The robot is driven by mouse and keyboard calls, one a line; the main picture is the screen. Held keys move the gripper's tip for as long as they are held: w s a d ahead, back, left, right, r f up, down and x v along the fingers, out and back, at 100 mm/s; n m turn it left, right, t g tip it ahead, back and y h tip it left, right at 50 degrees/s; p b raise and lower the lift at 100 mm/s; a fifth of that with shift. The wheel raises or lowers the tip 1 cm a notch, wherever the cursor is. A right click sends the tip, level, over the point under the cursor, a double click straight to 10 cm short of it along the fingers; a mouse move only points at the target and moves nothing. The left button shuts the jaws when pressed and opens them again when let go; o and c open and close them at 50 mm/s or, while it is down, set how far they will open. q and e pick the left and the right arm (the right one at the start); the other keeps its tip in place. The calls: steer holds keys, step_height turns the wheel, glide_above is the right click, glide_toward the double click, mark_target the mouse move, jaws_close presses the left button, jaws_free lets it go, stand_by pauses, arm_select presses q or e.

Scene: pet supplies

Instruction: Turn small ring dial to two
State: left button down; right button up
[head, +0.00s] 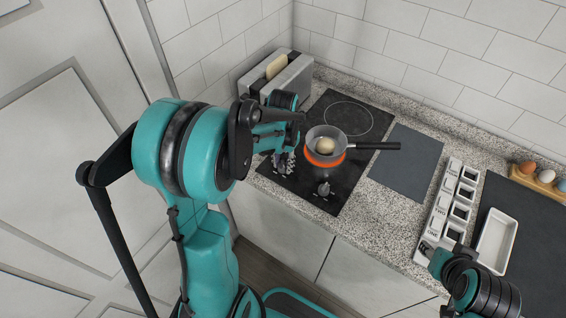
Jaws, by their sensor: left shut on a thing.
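The black hob (340,195) lies on the granite counter, with a large dark ring (348,117) at the back and a glowing orange smaller ring (325,158) in front. A grey saucepan (313,134) with an egg (326,146) in it stands on the glowing ring. One dial (323,188) shows at the hob's front, uncovered. My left gripper (283,162) is low over the hob's front left, shut on what seems to be another dial, mostly hidden by the fingers. Its setting cannot be read. My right gripper (432,258) is at the lower right; its fingers are unclear.
A toaster (289,76) with bread (277,66) stands behind my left arm. A dark mat (406,160) lies right of the hob under the pan handle's level. White labelled containers (440,208), a white tray (496,240) and an egg holder (540,182) stand further right.

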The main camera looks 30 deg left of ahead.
mark_target(283, 164)
arm_select(q)
steer(key=shift+m, duration=0.5)
steer(key=c, duration=1.2)
jaws_free()
steer(key=shift+o, duration=0.2)
step_height(283, 164, up, 12)
